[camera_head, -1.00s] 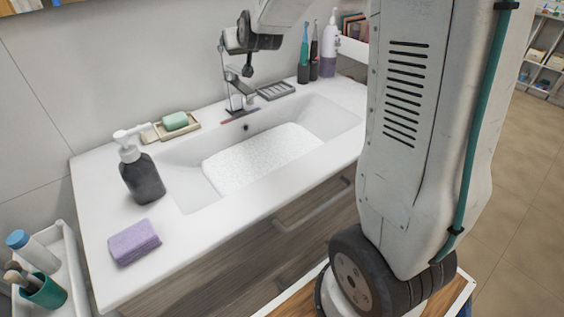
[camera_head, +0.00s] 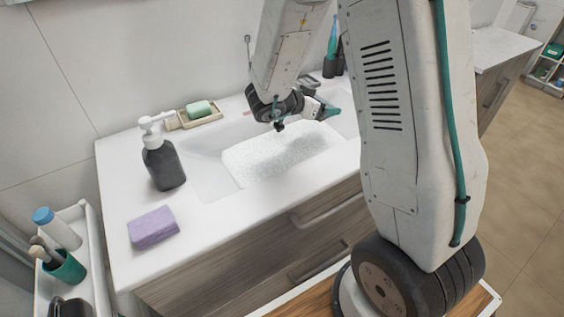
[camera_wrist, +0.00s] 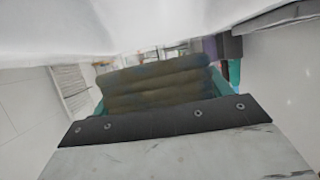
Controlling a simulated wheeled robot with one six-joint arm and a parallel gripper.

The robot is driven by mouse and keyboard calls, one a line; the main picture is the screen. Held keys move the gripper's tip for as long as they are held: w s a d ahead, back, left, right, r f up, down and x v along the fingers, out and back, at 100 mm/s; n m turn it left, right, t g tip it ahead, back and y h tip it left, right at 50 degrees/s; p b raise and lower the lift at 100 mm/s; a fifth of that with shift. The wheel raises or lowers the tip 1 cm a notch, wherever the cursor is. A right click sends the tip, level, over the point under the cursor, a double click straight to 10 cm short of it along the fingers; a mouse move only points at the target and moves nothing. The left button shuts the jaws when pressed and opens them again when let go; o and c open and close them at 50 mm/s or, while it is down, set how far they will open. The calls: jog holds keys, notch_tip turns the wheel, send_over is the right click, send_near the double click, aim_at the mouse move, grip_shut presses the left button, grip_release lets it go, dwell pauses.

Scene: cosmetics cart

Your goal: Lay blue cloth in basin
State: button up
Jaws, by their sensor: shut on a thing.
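The white basin (camera_head: 210,180) is sunk into the washstand top, with a pale speckled patch (camera_head: 270,155) covering its floor. My gripper (camera_head: 331,112) has teal fingers and is over the right back part of the basin. In the wrist view, a dark, ribbed or folded olive-brown bundle (camera_wrist: 155,82) lies between the teal fingers. The gripper is shut on it. Its colour does not read as blue, so I cannot tell whether it is the cloth. No separate blue cloth shows, and my arm hides part of the basin's back.
A dark soap dispenser (camera_head: 163,160) and a purple sponge (camera_head: 153,228) stand left of the basin. A green soap bar (camera_head: 199,108) sits in a dish at the back. A white cart (camera_head: 98,262) with brushes is at lower left.

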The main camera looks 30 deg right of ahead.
jog(key=shift+s+a+f+m+g, duration=0.5)
jog(key=shift+s+a+f, duration=0.2)
jog(key=shift+s+f, duration=0.3)
jog(key=shift+f, duration=4.7)
jog(key=shift+f, duration=0.4)
jog(key=shift+f, duration=0.15)
jog(key=o, duration=1)
jog(key=shift+s+f, duration=0.1)
jog(key=shift+s, duration=0.05)
